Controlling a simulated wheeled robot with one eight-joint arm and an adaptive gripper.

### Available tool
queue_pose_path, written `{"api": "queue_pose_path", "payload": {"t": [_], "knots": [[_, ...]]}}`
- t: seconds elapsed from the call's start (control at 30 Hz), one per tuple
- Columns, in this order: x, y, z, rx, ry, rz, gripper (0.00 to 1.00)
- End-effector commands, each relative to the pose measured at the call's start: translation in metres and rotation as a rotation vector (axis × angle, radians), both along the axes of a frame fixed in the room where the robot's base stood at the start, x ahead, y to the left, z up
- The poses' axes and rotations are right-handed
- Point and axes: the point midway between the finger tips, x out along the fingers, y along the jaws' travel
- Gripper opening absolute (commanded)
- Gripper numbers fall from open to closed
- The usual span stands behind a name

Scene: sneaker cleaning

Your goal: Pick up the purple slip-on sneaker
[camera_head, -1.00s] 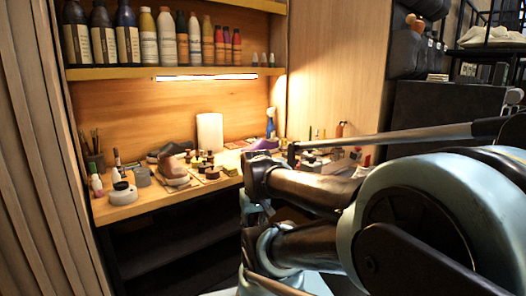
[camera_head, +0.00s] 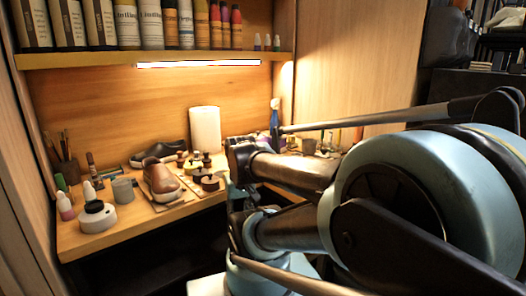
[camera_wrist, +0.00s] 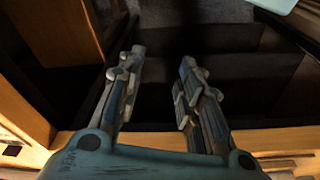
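The purple sneaker is almost wholly hidden behind my arm in the head view. Only a small purple patch (camera_head: 262,142) shows near the blue spray bottle, and I cannot tell its pose. My gripper (camera_wrist: 162,56) shows in the wrist view with its two fingers apart and nothing between them. It is over the dark space by the front edge of the workbench, away from any shoe. The sneaker is not seen in the wrist view.
On the workbench (camera_head: 130,235) stand a brown shoe (camera_head: 161,178), a dark shoe (camera_head: 160,151), a white cylinder (camera_head: 205,129), a blue spray bottle (camera_head: 274,118) and small bottles. A shelf (camera_head: 90,60) with several bottles hangs above. Dark open space lies below the bench.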

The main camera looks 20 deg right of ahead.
Motion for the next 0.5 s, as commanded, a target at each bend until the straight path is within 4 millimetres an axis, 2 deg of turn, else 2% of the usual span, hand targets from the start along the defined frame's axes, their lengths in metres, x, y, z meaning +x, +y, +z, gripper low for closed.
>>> {"api": "queue_pose_path", "payload": {"t": [0.17, 0.3, 0.43, 0.5], "knots": [[0.0, 0.0, 0.0, 0.0, 0.0, 0.0, 0.36], [-0.006, -0.001, 0.009, -0.004, -0.01, 0.016, 0.67], [0.01, -0.004, 0.03, -0.021, -0.001, 0.087, 0.97], [0.024, -0.007, 0.048, -0.036, 0.006, 0.153, 1.0]]}}
